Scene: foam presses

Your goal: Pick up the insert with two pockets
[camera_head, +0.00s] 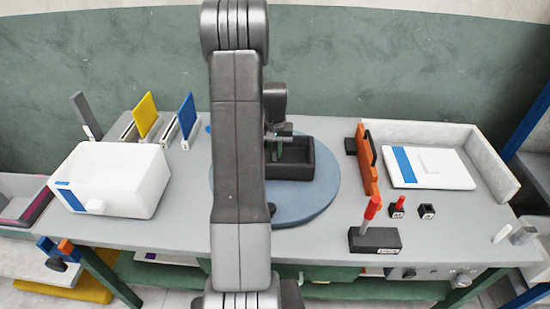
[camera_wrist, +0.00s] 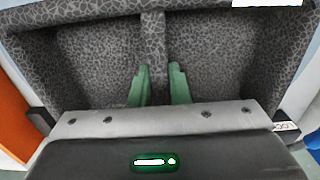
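The insert (camera_head: 311,162) is a dark grey, speckled foam box on the blue round turntable (camera_head: 325,195). In the wrist view it fills the upper part, and its dividing wall (camera_wrist: 153,38) separates a left pocket (camera_wrist: 95,60) from a right pocket (camera_wrist: 215,55). My gripper (camera_wrist: 160,68) has its two green fingers inside the insert, one on each side of that wall. The gap between them is narrow, about the wall's width. I cannot tell whether they press on it. In the head view my arm hides the insert's left part and most of the gripper.
An orange panel (camera_head: 368,165) stands upright right of the turntable. Beyond it a white tray (camera_head: 435,168) lies before low grey walls. A red-handled tool on a black block (camera_head: 374,241) stands at the front. A white bin (camera_head: 112,180) and yellow (camera_head: 144,114) and blue (camera_head: 187,114) plates are at left.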

